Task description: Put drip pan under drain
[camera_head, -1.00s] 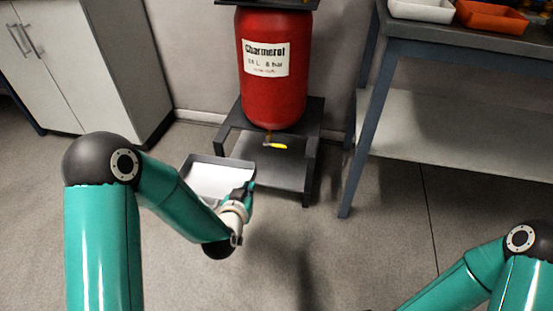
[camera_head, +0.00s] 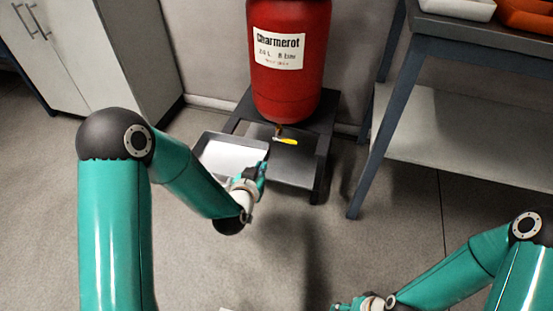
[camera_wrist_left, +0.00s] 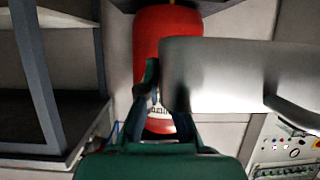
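The drip pan (camera_head: 232,155) is a shallow grey tray with a pale inside, at the front left of the tank stand. My left gripper (camera_head: 262,172) is shut on its right-hand edge; the pan also fills the right of the left wrist view (camera_wrist_left: 225,75). The red tank (camera_head: 288,85) stands on a dark stand (camera_head: 318,135). Its drain, with a yellow handle (camera_head: 286,141), hangs below the tank, to the right of the pan. My right gripper (camera_head: 345,307) is partly cut off at the bottom edge; its fingers cannot be judged.
A workbench (camera_head: 480,35) with a lower shelf and trays on top stands at right; its near blue leg (camera_head: 375,165) is right of the stand. A cabinet (camera_head: 110,60) stands at left. The floor in front of the stand is clear.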

